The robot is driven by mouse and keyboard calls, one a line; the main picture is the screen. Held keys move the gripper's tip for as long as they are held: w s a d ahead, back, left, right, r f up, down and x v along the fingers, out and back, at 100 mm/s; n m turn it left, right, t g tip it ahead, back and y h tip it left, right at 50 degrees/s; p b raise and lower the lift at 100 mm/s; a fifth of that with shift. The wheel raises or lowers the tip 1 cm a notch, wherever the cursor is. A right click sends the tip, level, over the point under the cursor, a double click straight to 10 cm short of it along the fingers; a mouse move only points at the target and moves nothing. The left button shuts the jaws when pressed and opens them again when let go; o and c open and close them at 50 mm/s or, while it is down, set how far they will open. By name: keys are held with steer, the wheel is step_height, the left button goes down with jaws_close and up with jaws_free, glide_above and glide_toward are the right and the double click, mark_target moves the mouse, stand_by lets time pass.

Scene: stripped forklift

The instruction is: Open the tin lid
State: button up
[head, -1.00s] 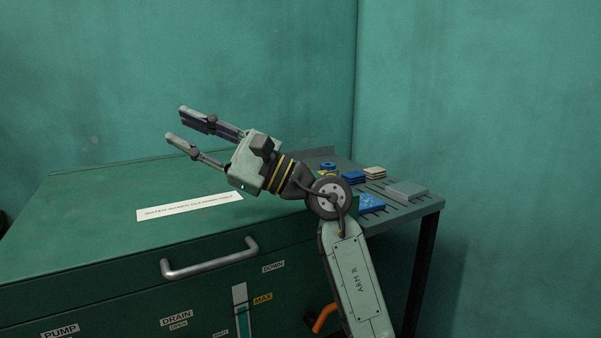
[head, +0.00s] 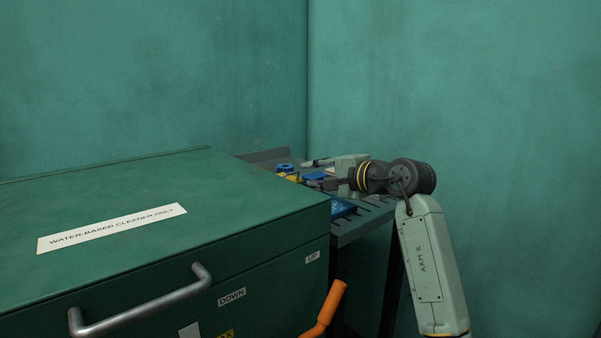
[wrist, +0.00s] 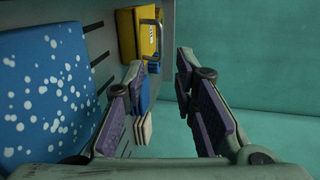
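A blue, white-speckled flat-topped thing, perhaps the tin (wrist: 45,85), lies on the grey shelf at the left of the wrist view. In the head view a small part of it (head: 341,208) shows below my gripper. Its lid edge cannot be made out. My gripper (wrist: 160,70) is open and empty, with its purple-padded fingers apart, to the right of the blue thing and not touching it in the wrist view. In the head view my gripper (head: 314,174) is low over the shelf and partly blends with the things behind it.
The slotted shelf (head: 367,220) adjoins the big green washer cabinet (head: 250,190), which has a bar handle (head: 140,308). A yellow box (wrist: 146,38) and a stack of cream pads (wrist: 143,129) are near my fingers. Green walls stand behind. An orange lever (head: 325,310) sticks out in front.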

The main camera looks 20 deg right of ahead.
mark_target(296, 172)
steer(key=shift+p+x, duration=0.3)
steer(key=shift+x, duration=2.45)
steer(key=shift+c, duration=0.5)
jaws_close()
